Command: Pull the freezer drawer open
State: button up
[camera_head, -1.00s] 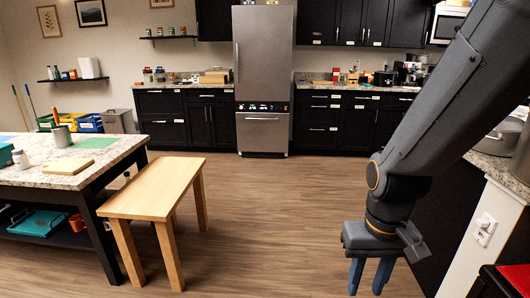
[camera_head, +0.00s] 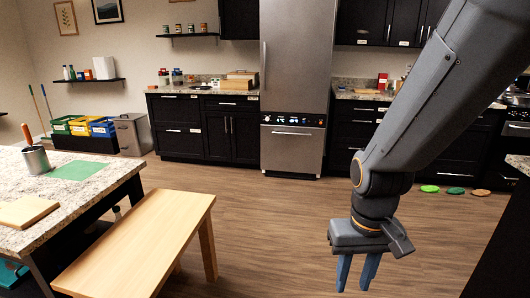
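The freezer drawer (camera_head: 292,150) is the lower steel front of the tall refrigerator (camera_head: 295,60) at the back wall. It looks closed, with a horizontal bar handle (camera_head: 291,133) near its top, below a dark strip with small things on it. My gripper (camera_head: 356,274) hangs at the lower right, pointing down, well in front of the refrigerator and apart from it. Its two blue fingers are spread with a gap between them, and nothing is held.
A wooden bench (camera_head: 140,240) stands at the left front, beside a granite-topped table (camera_head: 90,190). Several coloured discs (camera_head: 430,189) lie on the floor at the right. Dark cabinets (camera_head: 200,125) flank the refrigerator. The wooden floor (camera_head: 270,215) before the drawer is clear.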

aim_at(294, 148)
jog(key=i, duration=1.8)
jog(key=z, duration=0.3)
jog(key=i, duration=1.8)
jog(key=z, duration=0.4)
jog(key=i, duration=1.15)
jog(key=z, duration=0.15)
